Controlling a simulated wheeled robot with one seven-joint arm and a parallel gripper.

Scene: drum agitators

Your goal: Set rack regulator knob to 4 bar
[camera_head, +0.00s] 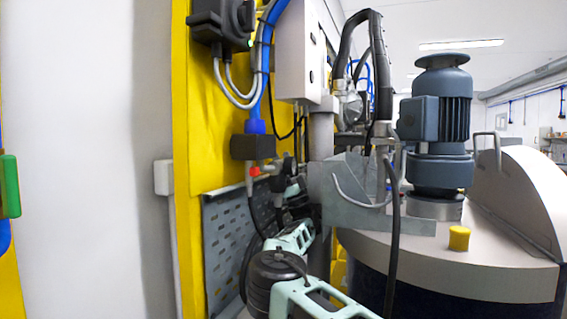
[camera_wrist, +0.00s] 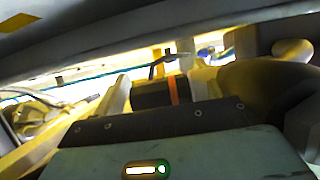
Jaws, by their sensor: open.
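My arm reaches up from the bottom of the head view to the yellow rack. My gripper (camera_wrist: 160,92) shows in the wrist view as two pale fingers standing apart beyond a dark bolted plate. A dark block with an orange stripe (camera_wrist: 173,92) appears between them; I cannot tell whether it touches either finger. In the head view, a dark block (camera_head: 252,147) with a blue fitting hangs on the rack, above a small red part (camera_head: 254,171). I cannot make out the regulator knob or a pressure reading. My arm and hoses hide part of this area.
The yellow rack (camera_head: 188,150) carries a perforated grey plate (camera_head: 225,245), blue and grey hoses and a white box (camera_head: 300,50). To the right, a drum lid (camera_head: 440,255) bears a grey motor (camera_head: 443,120) and a yellow cap (camera_head: 459,238). A black hose hangs close to my arm.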

